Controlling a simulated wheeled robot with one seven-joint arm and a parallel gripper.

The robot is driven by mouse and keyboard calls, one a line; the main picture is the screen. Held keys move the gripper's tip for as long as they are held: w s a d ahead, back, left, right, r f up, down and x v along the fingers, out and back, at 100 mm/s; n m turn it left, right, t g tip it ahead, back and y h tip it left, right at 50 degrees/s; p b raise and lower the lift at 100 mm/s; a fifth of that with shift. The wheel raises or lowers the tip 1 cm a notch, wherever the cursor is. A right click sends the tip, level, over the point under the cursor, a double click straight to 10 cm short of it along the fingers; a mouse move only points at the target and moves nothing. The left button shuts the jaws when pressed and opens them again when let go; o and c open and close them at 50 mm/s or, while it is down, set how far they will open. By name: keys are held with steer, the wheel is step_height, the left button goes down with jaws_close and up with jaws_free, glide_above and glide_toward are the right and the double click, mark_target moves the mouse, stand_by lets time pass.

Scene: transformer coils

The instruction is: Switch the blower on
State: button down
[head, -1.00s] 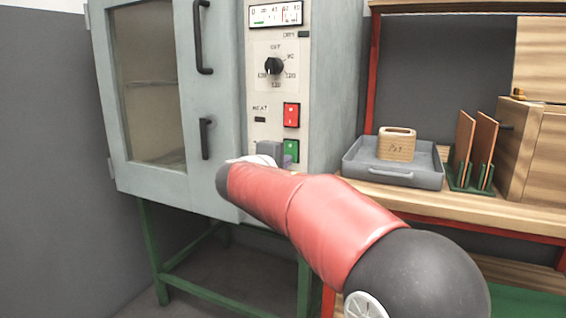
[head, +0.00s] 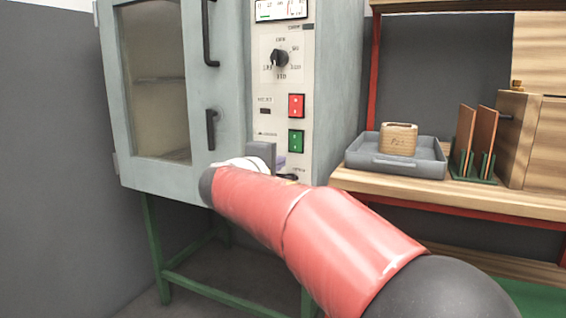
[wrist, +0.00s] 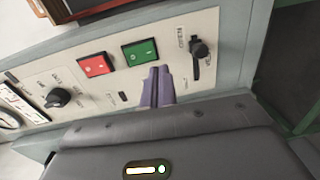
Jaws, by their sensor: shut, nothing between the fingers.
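The blower control is on the pale panel (head: 282,60) of the grey oven. A red rocker switch (head: 296,105) sits above a green rocker switch (head: 296,141); both show in the wrist view, red (wrist: 96,65) and green (wrist: 140,52). Small labels are unreadable, so I cannot tell which switch is the blower's. My gripper (head: 280,161) is in front of the lower panel, below and left of the green switch. In the wrist view its purple fingers (wrist: 157,86) are together and empty, beside the green switch. Contact with the panel cannot be told.
A black lever (wrist: 200,50) is on the panel's lower end, and a black dial (head: 279,58) is above the switches. The oven door (head: 198,80) with black handles is at left. A workbench (head: 480,200) with a grey tray (head: 395,165) stands at right.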

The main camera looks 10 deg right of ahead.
steer(key=v, duration=0.6)
steer(key=shift+s+a+f, duration=0.25)
steer(key=shift+s+f, duration=0.05)
steer(key=shift+f, duration=0.35)
